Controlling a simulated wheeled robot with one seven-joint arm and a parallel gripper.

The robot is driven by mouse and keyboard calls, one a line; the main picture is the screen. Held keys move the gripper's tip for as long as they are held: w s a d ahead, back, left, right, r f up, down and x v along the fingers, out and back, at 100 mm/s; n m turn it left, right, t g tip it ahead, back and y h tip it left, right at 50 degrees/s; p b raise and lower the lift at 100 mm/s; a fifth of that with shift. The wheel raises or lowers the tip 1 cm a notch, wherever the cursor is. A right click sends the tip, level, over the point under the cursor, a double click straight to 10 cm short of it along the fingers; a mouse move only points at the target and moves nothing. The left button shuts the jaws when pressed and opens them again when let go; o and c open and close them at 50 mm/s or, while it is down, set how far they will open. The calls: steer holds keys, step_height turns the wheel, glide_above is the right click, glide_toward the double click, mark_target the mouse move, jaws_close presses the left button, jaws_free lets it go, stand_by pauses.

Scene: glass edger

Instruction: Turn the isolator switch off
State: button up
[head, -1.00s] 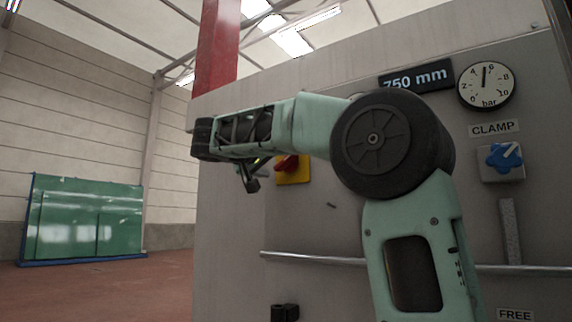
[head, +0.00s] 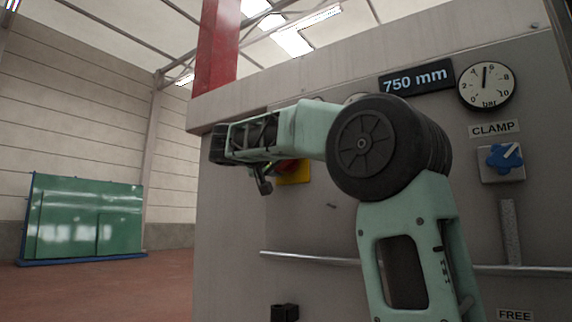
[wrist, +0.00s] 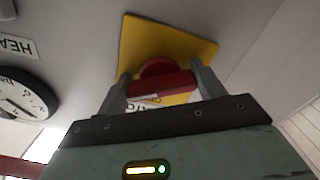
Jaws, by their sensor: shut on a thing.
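The isolator switch is a red rotary handle on a yellow plate (head: 295,174) on the grey machine panel. In the head view my arm hides most of it. In the wrist view the yellow plate (wrist: 188,42) fills the upper middle, and the red handle (wrist: 162,84) lies between the two fingers. My gripper (wrist: 160,82) is shut on the red handle, one finger at each end. In the head view my gripper (head: 268,170) is at the plate, its fingers partly hidden behind my arm. Lettering on the plate is mostly covered.
A blue clamp knob (head: 504,158), a bar gauge (head: 486,86) and a 750 mm display (head: 416,78) are on the panel at right. A horizontal rail (head: 310,257) runs below. Green glass sheets (head: 85,218) stand far left, with open floor before them.

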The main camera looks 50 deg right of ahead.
steer(key=shift+n, duration=0.3)
steer(key=n, duration=0.5)
steer(key=shift+r+n+p, duration=0.1)
steer(key=shift+n+p, duration=0.2)
steer(key=n+p, duration=0.2)
steer(key=n, duration=0.3)
steer(key=shift+s+n, duration=0.1)
steer(key=shift+n, duration=0.2)
steer(key=o, duration=1)
steer(key=shift+c, duration=0.2)
steer(key=shift+a, duration=0.1)
steer(key=s+a, duration=0.1)
steer(key=a, duration=1.6)
steer(key=shift+s, duration=0.15)
steer(key=shift+a, duration=0.1)
